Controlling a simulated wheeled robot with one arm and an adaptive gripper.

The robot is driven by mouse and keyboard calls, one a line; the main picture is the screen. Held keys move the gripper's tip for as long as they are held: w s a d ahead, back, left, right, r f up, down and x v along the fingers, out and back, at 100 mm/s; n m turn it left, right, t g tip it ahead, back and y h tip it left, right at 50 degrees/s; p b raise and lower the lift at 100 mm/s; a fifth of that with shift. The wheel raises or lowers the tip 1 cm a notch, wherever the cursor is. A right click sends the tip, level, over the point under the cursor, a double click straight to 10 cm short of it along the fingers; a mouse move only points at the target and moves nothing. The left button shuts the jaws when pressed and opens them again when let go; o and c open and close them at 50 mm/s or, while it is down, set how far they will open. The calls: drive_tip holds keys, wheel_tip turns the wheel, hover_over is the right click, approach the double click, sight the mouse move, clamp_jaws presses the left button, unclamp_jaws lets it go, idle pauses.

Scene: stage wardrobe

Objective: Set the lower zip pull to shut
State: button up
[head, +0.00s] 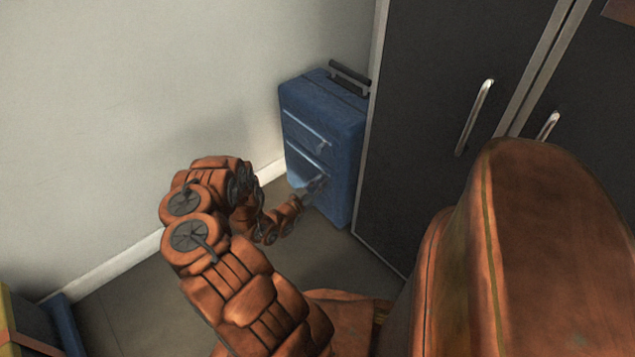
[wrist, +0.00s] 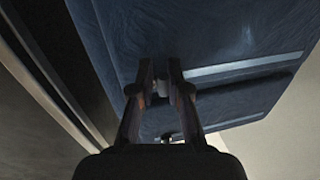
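A blue suitcase (head: 345,125) stands upright between the wall and the wardrobe, with two pale zip lines across its front. The upper zip pull (head: 322,146) is at the right end of its line. The lower zip line (head: 304,158) runs below it; its right end is by my gripper (head: 318,185). In the wrist view the suitcase appears upside down. There my gripper (wrist: 161,68) has its fingers on either side of the small grey lower zip pull (wrist: 160,88), which fills most of the narrow gap. The fingers partly hide the pull.
A dark wardrobe (head: 430,100) with metal handles stands close on the suitcase's right. The pale wall (head: 150,90) is on its left. A yellow and blue object (head: 60,325) sits at the lower left. The floor (head: 120,310) near the wall is clear.

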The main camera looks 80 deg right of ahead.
drive_tip(key=o, duration=0.4)
drive_tip(key=v, duration=1.2)
idle(0.6)
